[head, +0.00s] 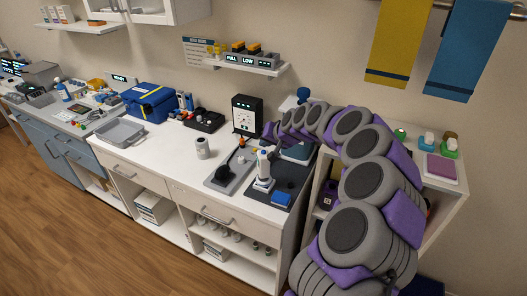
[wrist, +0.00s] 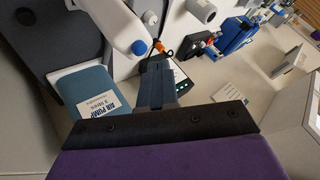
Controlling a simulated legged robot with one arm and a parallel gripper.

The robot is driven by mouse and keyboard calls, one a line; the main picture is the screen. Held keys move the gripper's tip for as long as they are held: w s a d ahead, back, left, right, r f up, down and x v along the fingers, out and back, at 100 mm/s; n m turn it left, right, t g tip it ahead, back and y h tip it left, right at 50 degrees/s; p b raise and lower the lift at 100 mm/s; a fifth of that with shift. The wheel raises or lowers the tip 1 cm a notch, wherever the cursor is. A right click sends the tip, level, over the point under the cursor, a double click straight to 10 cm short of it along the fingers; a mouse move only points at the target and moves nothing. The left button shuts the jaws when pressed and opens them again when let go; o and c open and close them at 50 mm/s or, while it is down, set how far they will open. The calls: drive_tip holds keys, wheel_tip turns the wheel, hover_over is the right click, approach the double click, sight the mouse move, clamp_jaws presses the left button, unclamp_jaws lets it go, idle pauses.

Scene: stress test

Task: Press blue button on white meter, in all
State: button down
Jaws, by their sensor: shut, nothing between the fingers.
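A white upright device (head: 263,170), which I take to be the white meter, stands at the counter's right end. In the wrist view the white device (wrist: 118,20) shows at the upper left, with a round blue button (wrist: 139,47) on its end. My gripper (wrist: 155,68) is shut and empty, beside the button in the picture and apart from it. In the head view my gripper (head: 268,131) is behind and above the device, small and dark. The device's face cannot be read.
A blue box labelled air pump (wrist: 92,96) sits close to my gripper. A grey tray (head: 222,181) with a black item lies left of the device, and a blue block (head: 281,198) in front. A black-framed display (head: 247,115) stands behind. The front counter by the white cylinder (head: 202,147) is clear.

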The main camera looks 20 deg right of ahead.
drive_tip(key=shift+r+p, duration=1.05)
drive_tip(key=shift+r, duration=1.35)
drive_tip(key=s+a+r+n+g+y, duration=0.1)
drive_tip(key=s+a+r+n+g, duration=0.15)
drive_tip(key=s+a, duration=0.65)
drive_tip(key=s+a+r+n+g+y, duration=0.1)
drive_tip(key=s+a+r+n+g, duration=0.15)
drive_tip(key=s+a, duration=0.65)
drive_tip(key=s+a+f+g+h, duration=0.1)
drive_tip(key=s+f+g+h, duration=0.1)
drive_tip(key=s, duration=1.3)
drive_tip(key=s+f+n+g+h, duration=0.1)
drive_tip(key=s+f+g+h, duration=0.1)
drive_tip(key=s, duration=1.4)
wheel_tip(320, 180, down, 2)
drive_tip(key=shift+a+f+g, duration=0.1)
drive_tip(key=shift+a+g, duration=0.3)
drive_tip(key=shift+g, duration=0.5)
